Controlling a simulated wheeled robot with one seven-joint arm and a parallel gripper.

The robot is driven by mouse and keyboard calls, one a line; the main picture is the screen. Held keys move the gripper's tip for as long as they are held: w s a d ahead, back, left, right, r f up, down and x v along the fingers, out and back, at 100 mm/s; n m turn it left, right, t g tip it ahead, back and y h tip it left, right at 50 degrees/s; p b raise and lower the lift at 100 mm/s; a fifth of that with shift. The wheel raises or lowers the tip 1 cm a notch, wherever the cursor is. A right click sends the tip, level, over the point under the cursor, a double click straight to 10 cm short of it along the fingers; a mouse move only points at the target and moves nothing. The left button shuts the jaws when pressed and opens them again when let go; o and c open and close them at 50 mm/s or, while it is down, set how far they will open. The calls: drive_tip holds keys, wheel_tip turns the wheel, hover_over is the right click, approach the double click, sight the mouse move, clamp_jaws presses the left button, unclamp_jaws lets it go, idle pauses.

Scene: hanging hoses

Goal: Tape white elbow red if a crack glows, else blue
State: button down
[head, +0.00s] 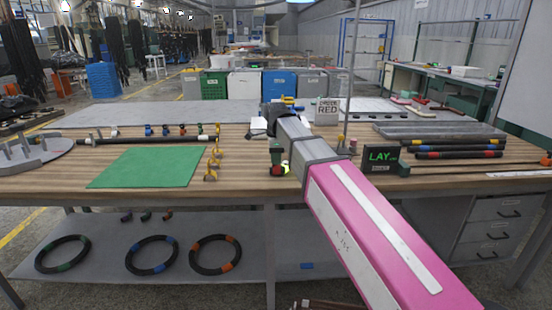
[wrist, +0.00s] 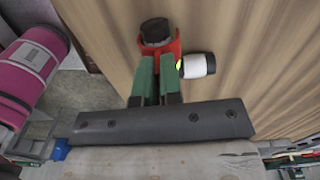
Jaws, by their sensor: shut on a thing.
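My gripper (wrist: 158,80) has its green fingers closed on a red piece with a black round end (wrist: 156,35), just above the bench. In the head view the red piece (head: 277,170) shows below my gripper (head: 278,157) near the bench's front edge. A white fitting (wrist: 198,66) with a dark end, likely the white elbow, lies right beside the red piece. A small yellow-green bright patch (wrist: 180,65) shows where they meet; I cannot tell whether it is a crack. A bright yellow-green patch also shows there in the head view. I cannot make out loose red or blue tape.
A green mat (head: 148,167) lies left on the wooden bench, beside several yellow clips (head: 211,165). Small coloured fittings stand behind it.

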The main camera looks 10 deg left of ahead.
drive_tip(key=shift+f, duration=0.35)
idle(0.3)
drive_tip(key=c, duration=1.2)
unclamp_jaws()
drive_tip(key=shift+r, duration=0.1)
